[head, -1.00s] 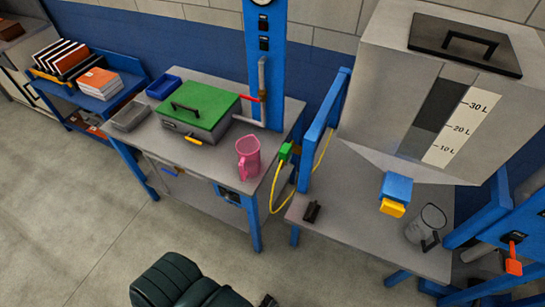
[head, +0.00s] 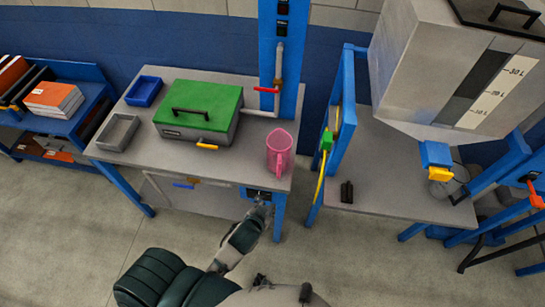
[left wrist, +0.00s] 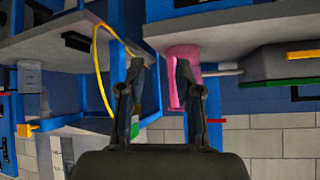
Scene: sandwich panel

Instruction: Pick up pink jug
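The pink jug (head: 280,150) stands upright near the right end of the grey worktable (head: 225,168), with its handle towards me. My left gripper (head: 262,205) is low in front of the table's front edge, below and a little left of the jug, not touching it. In the left wrist view, which looks upside down, the two fingers of my left gripper (left wrist: 160,65) are spread with nothing between them. The pink jug (left wrist: 182,52) shows there behind the right-hand finger, partly hidden by it. My right gripper is not in view.
A green-lidded box (head: 199,110), a grey tray (head: 118,132) and a blue tray (head: 144,91) sit left of the jug. A blue post (head: 283,60) with a red-handled pipe stands behind it. A second table (head: 390,185) is to the right, beyond a gap.

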